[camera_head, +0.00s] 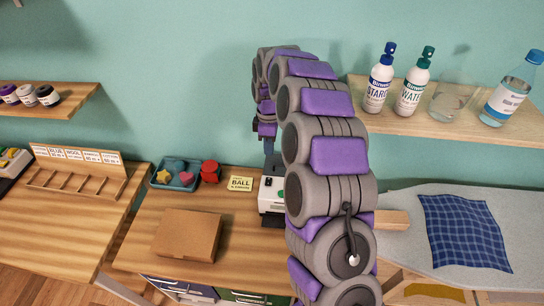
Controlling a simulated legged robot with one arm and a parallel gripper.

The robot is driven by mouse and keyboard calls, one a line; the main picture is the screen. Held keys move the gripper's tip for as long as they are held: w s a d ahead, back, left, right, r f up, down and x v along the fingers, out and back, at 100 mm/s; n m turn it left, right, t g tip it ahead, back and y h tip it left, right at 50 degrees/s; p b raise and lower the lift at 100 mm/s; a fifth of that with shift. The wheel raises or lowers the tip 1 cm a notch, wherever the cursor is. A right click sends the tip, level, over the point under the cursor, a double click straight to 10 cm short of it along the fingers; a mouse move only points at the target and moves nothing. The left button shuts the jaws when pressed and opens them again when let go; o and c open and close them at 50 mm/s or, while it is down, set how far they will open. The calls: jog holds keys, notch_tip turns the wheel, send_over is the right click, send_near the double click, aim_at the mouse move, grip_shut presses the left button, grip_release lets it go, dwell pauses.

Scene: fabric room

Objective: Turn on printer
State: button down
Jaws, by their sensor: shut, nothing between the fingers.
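A small white machine, which looks like the printer (267,199), stands on the wooden desk (235,247) in the middle. Its right side is hidden behind my arm. It has dark parts on its top and a small green spot. My gripper (269,150) points down at the back of the desk, shut and empty. In the picture it is just above the white machine's far end. I cannot tell whether it touches the machine.
Left of the machine are a yellow card (240,184), a red round object (210,171), a blue tray (175,174) and a brown box (187,236). A shelf (450,128) with bottles is at right, above an ironing board (415,208) with blue checked cloth.

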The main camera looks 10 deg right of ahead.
aim_at(267, 184)
jog(key=s+f+b, duration=0.1)
jog(key=f, duration=0.2)
jog(key=a+f+b, duration=0.1)
jog(key=f+b, duration=0.1)
jog(key=f, duration=0.2)
jog(key=s+f+b, duration=0.1)
jog(key=f, duration=0.3)
jog(key=shift+s+a, duration=0.15)
jog(key=shift+s, duration=0.2)
jog(key=shift+s+d+f+b, duration=0.1)
jog(key=shift+d+f+b, duration=0.15)
jog(key=shift+f, duration=0.25)
dwell(0.4)
jog(key=shift+a, duration=0.25)
